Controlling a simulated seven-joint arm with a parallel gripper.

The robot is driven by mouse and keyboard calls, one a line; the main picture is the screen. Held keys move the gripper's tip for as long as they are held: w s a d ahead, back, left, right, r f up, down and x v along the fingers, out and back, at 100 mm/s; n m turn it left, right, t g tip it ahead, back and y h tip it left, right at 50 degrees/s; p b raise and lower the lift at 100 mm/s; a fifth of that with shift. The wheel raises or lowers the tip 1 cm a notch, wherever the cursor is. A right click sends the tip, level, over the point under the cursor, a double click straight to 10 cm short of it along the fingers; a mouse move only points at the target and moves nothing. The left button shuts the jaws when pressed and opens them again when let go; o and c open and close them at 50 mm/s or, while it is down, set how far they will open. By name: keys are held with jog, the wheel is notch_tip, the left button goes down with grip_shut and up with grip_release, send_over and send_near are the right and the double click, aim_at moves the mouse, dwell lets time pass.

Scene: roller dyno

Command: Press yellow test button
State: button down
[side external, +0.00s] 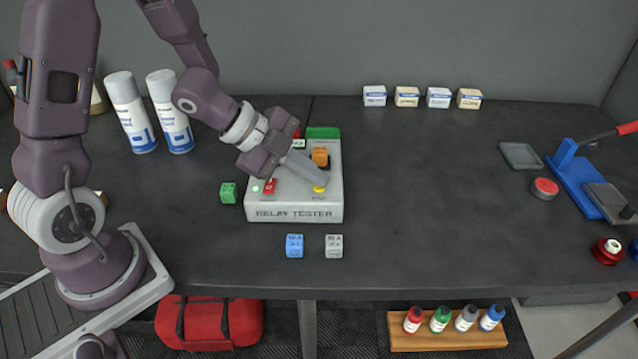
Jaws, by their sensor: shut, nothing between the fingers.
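The grey relay tester (295,214) sits on the dark bench, left of the middle. Its small yellow button (319,189) is at the front right of its top face. My gripper (323,184) is shut and empty, with its grey fingers slanting down to the right over the tester. The fingertips are at or just above the yellow button; I cannot tell whether they touch it. A red switch (270,187) with a small lit green lamp (255,188) is on the tester's left. An orange relay (320,156) sits on the tester behind the fingers.
A green relay (228,193) lies left of the tester. A blue relay (294,246) and a grey relay (334,246) lie in front of it. Spray cans (173,115) stand behind left.

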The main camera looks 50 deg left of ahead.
jog(key=shift+r, duration=0.85)
jog(key=shift+r, duration=2.5)
jog(key=s+a+r+n+t+y, duration=0.2)
jog(key=s+a+r+n+y, duration=0.4)
jog(key=a+r+n+y, duration=0.5)
jog(key=s+d+f+n+g+h, duration=0.1)
jog(key=s+d+n+h, duration=0.1)
jog(key=s, duration=0.5)
jog(key=s+d+f+n+g+h, duration=0.2)
jog(key=s+d+n+h, duration=0.1)
jog(key=s+d, duration=0.2)
jog(key=s, duration=0.2)
jog(key=shift+s+d+n+g, duration=0.3)
jog(key=shift+s+d+n, duration=0.05)
jog(key=shift+s+n, duration=0.05)
